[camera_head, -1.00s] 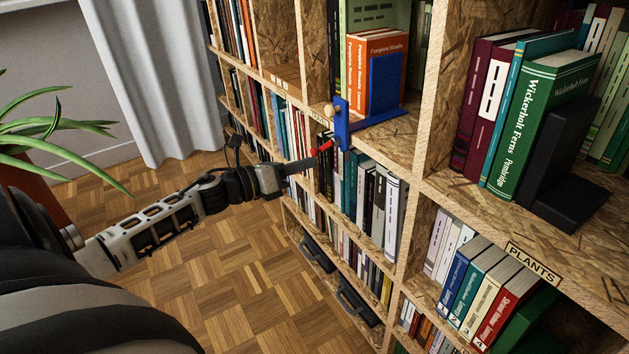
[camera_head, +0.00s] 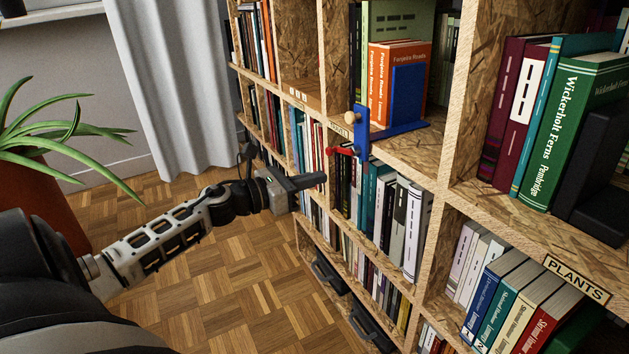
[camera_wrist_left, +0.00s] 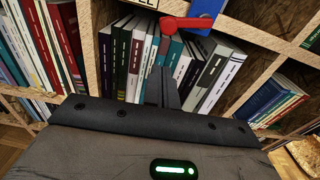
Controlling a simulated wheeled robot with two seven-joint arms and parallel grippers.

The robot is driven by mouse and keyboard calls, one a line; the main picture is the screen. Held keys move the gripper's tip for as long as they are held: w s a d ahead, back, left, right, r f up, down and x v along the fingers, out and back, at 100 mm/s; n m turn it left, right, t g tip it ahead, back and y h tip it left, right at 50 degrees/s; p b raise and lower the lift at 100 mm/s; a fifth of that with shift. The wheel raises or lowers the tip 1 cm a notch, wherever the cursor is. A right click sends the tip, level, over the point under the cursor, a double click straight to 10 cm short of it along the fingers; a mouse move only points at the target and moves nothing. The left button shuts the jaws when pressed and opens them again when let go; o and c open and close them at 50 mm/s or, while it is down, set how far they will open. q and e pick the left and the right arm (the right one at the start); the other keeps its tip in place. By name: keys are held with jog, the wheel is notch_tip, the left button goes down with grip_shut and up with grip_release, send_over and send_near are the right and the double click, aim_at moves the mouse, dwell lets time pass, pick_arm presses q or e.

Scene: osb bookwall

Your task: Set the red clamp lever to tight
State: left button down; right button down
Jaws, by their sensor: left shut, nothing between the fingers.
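The red clamp lever (camera_head: 341,151) sticks out to the left from the foot of the blue clamp (camera_head: 361,132), at the front edge of a shelf board. It points roughly sideways. In the left wrist view the red lever (camera_wrist_left: 186,23) shows near the top, beside the blue clamp body (camera_wrist_left: 206,12). My left gripper (camera_head: 322,178) is shut and empty. It is below and a little left of the lever, apart from it. Its fingers also show in the left wrist view (camera_wrist_left: 162,88), pointing toward the books. My right gripper is not in view.
A blue bookend (camera_head: 407,98) on the clamp's shelf stands against orange books (camera_head: 385,65). A row of books (camera_head: 390,215) fills the compartment behind my left gripper. A potted plant (camera_head: 50,150) stands at the left. The parquet floor (camera_head: 230,290) before the shelves is clear.

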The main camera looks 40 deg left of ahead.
pick_arm(q)
jog(key=p+v, duration=0.2)
jog(key=v, duration=0.8)
jog(key=shift+s+f, duration=0.2)
jog(key=shift+f, duration=0.2)
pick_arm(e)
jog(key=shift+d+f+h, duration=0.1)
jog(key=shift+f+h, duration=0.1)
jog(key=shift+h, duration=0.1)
pick_arm(q)
jog(key=shift+r+p, duration=0.1)
jog(key=shift+p, duration=0.25)
